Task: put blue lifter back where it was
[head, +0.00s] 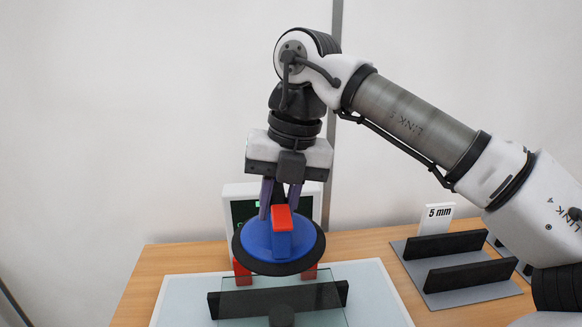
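The blue lifter (256,240) is a round blue disc with a black rim and a red-tipped blue handle, in the middle of the head view. My gripper (280,208) points down at it from above, its two fingers at the handle. It appears shut on the handle, though the red tip partly hides the fingertips. The lifter looks raised, above and behind a clear glass pane (315,305). The contact between fingers and handle is not fully visible.
A black bar (328,296) lies across the pane on a pale mat (379,300). A white device with a dark screen (309,205) and red blocks (242,272) are behind. At right, a grey rack (424,274) with black bars stands by a "5 mm" sign (438,213).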

